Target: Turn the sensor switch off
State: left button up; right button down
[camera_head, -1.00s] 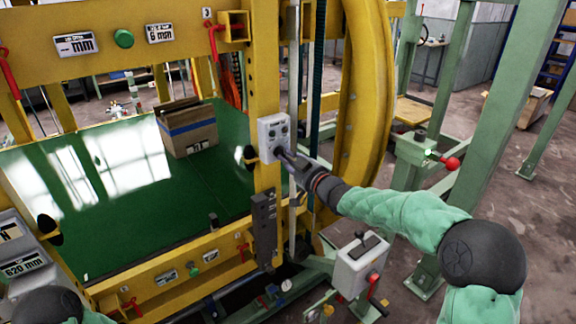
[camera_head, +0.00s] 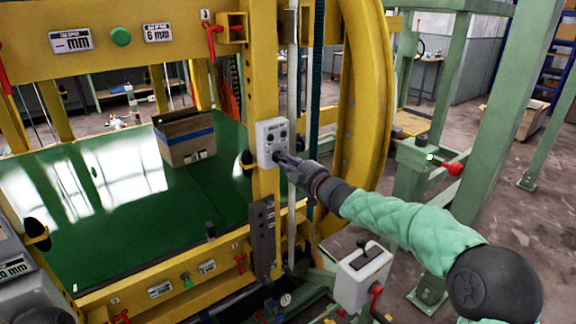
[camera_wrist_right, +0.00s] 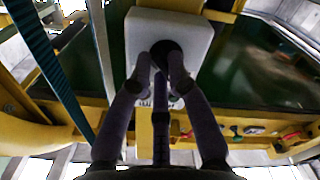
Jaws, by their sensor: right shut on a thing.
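The sensor switch panel is a small white box (camera_head: 273,133) on the yellow upright post, with small dark round buttons on its face. In the right wrist view the white box (camera_wrist_right: 137,42) fills the top middle, with a round dark knob (camera_wrist_right: 167,50) on it. My right gripper (camera_head: 281,158) reaches in from the right to the box's lower part. In the wrist view its fingers are closed around the dark knob, partly hiding it. My left gripper is not in view.
A cardboard box (camera_head: 186,140) stands on the green plate (camera_head: 105,215) behind the yellow frame. A large yellow ring (camera_head: 367,125) stands right of the post. A grey control box with a lever (camera_head: 362,272) is below my right arm.

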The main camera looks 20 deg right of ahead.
dwell(0.5)
jog(key=c, duration=1.2)
grip_release()
jog(key=v, duration=1.2)
